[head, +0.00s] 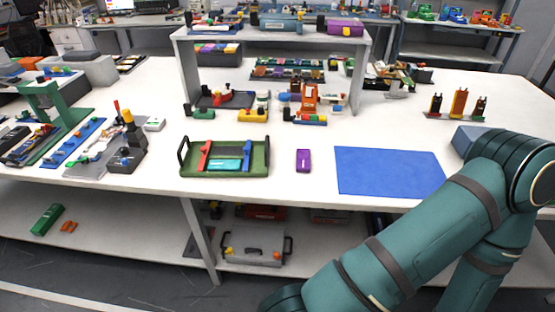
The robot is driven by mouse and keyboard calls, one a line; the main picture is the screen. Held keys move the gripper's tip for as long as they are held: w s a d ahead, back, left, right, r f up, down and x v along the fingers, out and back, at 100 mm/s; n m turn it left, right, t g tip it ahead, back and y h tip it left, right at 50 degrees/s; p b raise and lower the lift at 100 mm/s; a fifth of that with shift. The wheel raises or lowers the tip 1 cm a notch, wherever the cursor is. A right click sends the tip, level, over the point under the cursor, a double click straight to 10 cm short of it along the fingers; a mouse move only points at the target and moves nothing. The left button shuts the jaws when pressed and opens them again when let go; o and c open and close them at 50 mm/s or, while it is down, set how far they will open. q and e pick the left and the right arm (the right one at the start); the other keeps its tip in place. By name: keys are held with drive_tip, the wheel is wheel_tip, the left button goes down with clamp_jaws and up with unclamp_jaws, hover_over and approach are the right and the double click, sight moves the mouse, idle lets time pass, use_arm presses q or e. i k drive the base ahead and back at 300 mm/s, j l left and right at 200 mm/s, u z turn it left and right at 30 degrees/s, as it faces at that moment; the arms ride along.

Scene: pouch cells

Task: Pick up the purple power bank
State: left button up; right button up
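A small purple power bank (303,160) lies flat on the white table near its front edge. It is between a green tray on its left and a blue mat on its right. Nothing touches it. A larger purple block (345,27) sits on top of the raised shelf at the back. My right arm crosses the lower right of the head view, but its gripper is out of the picture. My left arm and gripper are not in view.
The green tray (222,170) with handles holds a teal block and red and blue pieces. The blue mat (388,171) is bare. A white raised shelf (277,34) stands behind, with several coloured parts beneath. Fixtures crowd the left side. The table around the power bank is clear.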

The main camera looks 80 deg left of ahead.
sight(303, 155)
drive_tip(key=u, duration=2.55)
drive_tip(key=i+j+z, duration=0.15)
drive_tip(key=j, duration=0.55)
drive_tip(key=j+z, duration=0.1)
drive_tip(key=j, duration=0.6)
drive_tip(key=i, duration=0.05)
